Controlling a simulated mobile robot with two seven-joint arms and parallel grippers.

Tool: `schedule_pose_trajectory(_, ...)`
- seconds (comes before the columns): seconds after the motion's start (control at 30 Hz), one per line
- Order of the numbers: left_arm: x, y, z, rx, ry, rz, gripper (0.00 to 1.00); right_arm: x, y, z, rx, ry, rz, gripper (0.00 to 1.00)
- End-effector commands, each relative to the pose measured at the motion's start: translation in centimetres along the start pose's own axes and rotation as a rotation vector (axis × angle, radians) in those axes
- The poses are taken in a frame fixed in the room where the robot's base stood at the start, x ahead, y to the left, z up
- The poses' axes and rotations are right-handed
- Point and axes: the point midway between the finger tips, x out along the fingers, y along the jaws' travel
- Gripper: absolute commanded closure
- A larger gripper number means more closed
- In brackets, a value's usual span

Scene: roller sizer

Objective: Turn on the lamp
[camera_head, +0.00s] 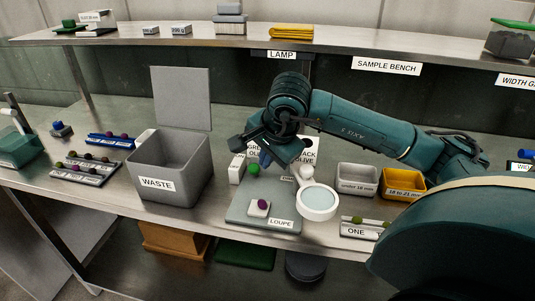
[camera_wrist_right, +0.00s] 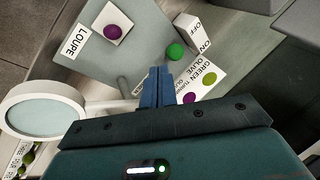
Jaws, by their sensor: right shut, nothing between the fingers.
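A white switch block (camera_head: 237,169) stands at the back left of the grey loupe plate. In the right wrist view the switch block (camera_wrist_right: 195,36) reads OFF and ON. A green ball (camera_head: 253,169) sits close beside it; the ball also shows in the wrist view (camera_wrist_right: 175,52). A LAMP label (camera_head: 282,55) is on the shelf edge; I cannot make out the lamp itself. My right gripper (camera_head: 265,160) is shut and empty, its blue fingertips (camera_wrist_right: 160,70) just short of the green ball in the wrist view, apart from the switch block. My left gripper is out of view.
The round loupe (camera_head: 317,201) stands right of the gripper, near a purple ball on a white pad (camera_head: 259,208). A grey WASTE bin (camera_head: 171,170) with a raised back panel is to the left. Grey (camera_head: 357,180) and yellow (camera_head: 403,186) trays stand right. The shelf (camera_head: 370,43) runs overhead.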

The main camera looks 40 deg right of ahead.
Motion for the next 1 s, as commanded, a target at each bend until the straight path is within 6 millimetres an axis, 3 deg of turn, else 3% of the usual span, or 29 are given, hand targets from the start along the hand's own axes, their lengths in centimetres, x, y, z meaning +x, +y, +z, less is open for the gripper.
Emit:
schedule_pose_trajectory(0.2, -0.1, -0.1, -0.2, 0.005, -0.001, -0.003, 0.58, 4.0, 0.1, 0.0, 0.001, -0.001, 0.004, 1.0)
schedule_pose_trajectory(0.4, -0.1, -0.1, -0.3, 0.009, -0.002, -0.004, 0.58, 5.8, 0.0, 0.0, 0.0, 0.0, 0.0, 1.0)
schedule_pose_trajectory(1.0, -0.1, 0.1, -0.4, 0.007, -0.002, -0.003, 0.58, 6.0, -0.2, -0.2, 0.009, -0.021, 0.013, 1.0)
